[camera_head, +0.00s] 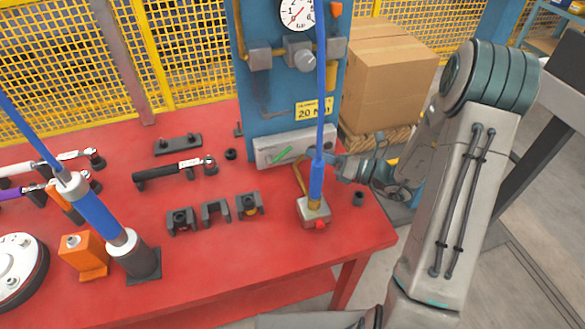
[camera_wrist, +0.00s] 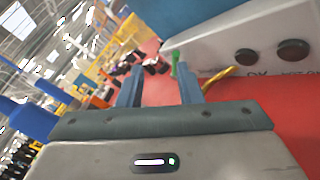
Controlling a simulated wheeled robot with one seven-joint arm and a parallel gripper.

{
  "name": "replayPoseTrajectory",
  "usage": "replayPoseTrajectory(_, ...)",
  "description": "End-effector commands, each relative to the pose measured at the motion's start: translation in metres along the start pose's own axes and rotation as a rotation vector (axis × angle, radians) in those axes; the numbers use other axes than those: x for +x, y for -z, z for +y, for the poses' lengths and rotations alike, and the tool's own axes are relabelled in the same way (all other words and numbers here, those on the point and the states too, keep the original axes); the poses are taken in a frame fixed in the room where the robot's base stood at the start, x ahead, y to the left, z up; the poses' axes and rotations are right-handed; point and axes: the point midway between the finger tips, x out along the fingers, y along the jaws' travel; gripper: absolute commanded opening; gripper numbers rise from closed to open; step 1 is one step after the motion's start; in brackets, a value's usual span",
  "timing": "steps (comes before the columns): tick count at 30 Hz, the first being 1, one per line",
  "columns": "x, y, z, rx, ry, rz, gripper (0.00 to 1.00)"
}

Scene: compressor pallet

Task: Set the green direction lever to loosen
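The green direction lever (camera_head: 282,154) sits on the front of a grey control box (camera_head: 262,156) at the foot of the blue panel. It lies slanted in the head view. My gripper (camera_head: 342,167) is to the right of the box, just right of the blue upright tool. In the wrist view my gripper (camera_wrist: 157,80) has its two fingers spread with nothing held between them. The green lever (camera_wrist: 175,64) shows at the right finger's tip, toward the inner side. I cannot tell if they touch. The grey box (camera_wrist: 225,35) fills the upper right there.
A blue upright tool (camera_head: 316,180) on a grey base (camera_head: 313,212) stands close before my gripper. A yellow curved hose (camera_wrist: 218,77) shows beside the right finger. Several black holders (camera_head: 215,212) stand on the red table (camera_head: 230,275). A cardboard box (camera_head: 385,85) is behind.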

Motion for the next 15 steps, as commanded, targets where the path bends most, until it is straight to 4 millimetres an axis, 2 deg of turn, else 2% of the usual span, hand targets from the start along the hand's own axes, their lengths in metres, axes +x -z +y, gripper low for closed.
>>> replayPoseTrajectory(1, 0.0, 0.015, -0.013, -0.001, 0.0, 0.0, 0.32)
replayPoseTrajectory(4, 0.0, 0.023, -0.02, -0.001, 0.001, 0.0, 0.32)
replayPoseTrajectory(11, 0.005, 0.028, -0.023, -0.001, -0.002, 0.001, 0.32)
replayPoseTrajectory(15, 0.024, 0.028, -0.022, -0.001, -0.004, 0.003, 0.32)
